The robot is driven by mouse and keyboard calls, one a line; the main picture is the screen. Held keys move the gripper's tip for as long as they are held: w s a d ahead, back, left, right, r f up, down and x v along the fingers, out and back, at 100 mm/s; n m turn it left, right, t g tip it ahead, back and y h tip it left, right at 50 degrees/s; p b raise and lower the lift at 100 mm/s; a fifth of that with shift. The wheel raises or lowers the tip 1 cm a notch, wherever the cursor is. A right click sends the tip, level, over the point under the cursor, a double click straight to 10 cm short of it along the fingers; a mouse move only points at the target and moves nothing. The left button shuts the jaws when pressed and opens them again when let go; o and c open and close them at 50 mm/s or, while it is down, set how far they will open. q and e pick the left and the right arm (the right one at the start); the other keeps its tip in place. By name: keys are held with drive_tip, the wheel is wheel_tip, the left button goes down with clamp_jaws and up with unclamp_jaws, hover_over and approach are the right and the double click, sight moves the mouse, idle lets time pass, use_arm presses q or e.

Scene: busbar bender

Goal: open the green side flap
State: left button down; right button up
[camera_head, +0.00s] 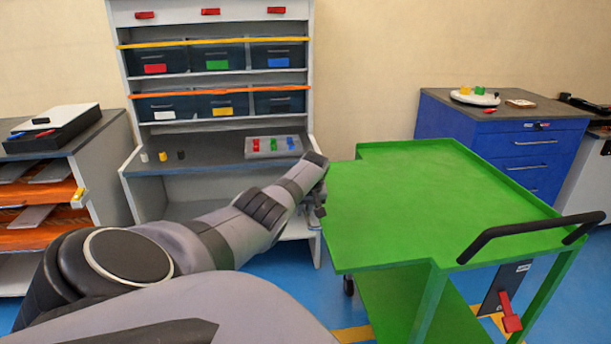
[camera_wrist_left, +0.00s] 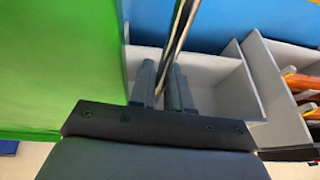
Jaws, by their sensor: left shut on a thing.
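The green cart (camera_head: 425,195) fills the right half of the head view, with a flat green top at its left side. I cannot make out a seam between the top and the green side flap. My left gripper (camera_head: 320,196) is at the left edge of this green surface. In the left wrist view my left gripper (camera_wrist_left: 162,88) is shut on a thin dark and silvery bar (camera_wrist_left: 184,25), which runs away between the fingers. A broad green panel (camera_wrist_left: 60,65) lies to the left of the fingers. How the bar joins the flap is hidden.
A black push handle (camera_head: 530,232) and a red lever (camera_head: 510,315) are at the cart's right end. A grey shelf unit (camera_head: 215,185) with bins stands behind my left arm. A blue drawer cabinet (camera_head: 530,150) stands at the back right. Blue floor shows between them.

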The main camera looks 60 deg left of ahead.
use_arm(q)
drive_tip(key=shift+a+r, duration=0.1)
drive_tip(key=shift+r, duration=0.25)
drive_tip(key=c, duration=1.4)
unclamp_jaws()
drive_tip(key=shift+c, duration=0.2)
drive_tip(key=p+v, duration=0.2)
drive_tip(key=shift+r, duration=0.35)
drive_tip(key=p+v, duration=0.1)
drive_tip(key=v, duration=0.1)
drive_tip(key=shift+d+r, duration=0.2)
drive_tip(key=shift+d, duration=0.05)
drive_tip(key=shift+v, duration=1.05)
drive_tip(key=shift+s, duration=0.1)
